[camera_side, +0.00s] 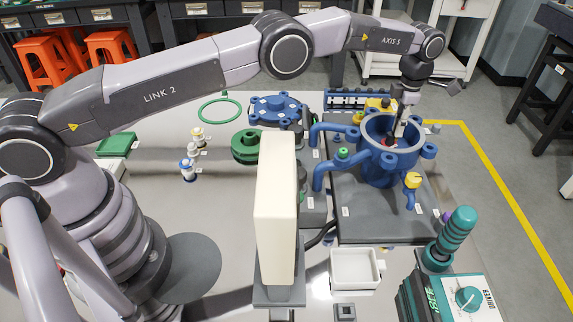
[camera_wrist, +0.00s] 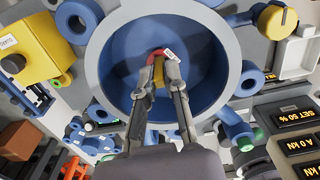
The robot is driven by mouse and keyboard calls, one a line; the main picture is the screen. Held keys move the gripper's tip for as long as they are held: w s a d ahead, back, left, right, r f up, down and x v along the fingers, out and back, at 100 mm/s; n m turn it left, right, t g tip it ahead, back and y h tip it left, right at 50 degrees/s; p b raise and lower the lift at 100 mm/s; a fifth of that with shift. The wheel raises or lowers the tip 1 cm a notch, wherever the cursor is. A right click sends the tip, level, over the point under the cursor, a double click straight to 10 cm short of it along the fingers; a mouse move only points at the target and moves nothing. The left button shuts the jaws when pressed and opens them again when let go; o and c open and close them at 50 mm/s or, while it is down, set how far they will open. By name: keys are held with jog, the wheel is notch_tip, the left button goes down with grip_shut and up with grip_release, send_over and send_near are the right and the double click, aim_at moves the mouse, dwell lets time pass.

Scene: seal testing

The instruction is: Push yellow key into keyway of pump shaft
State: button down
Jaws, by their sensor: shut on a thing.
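The blue pump housing (camera_side: 385,172) stands on a dark base plate, its round opening facing up. In the wrist view, the housing (camera_wrist: 103,72) surrounds my fingers. My gripper (camera_wrist: 160,68) reaches down into this bore, its two fingers closed on a narrow yellow piece, the yellow key (camera_wrist: 158,74). A red curved part (camera_wrist: 153,58) and a small white label sit right at the fingertips. The pump shaft and its keyway cannot be made out, so I cannot tell whether the key touches them. In the side view, the housing's near wall hides the fingertips.
Blue pipes (camera_side: 325,130) and a yellow-capped valve (camera_side: 412,181) stand close around the housing. A tall cream block (camera_side: 276,205) stands nearer the camera, left of it.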

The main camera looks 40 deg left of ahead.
jog(key=c, duration=1.1)
grip_release()
jog(key=shift+f, duration=0.1)
jog(key=shift+r, duration=2.55)
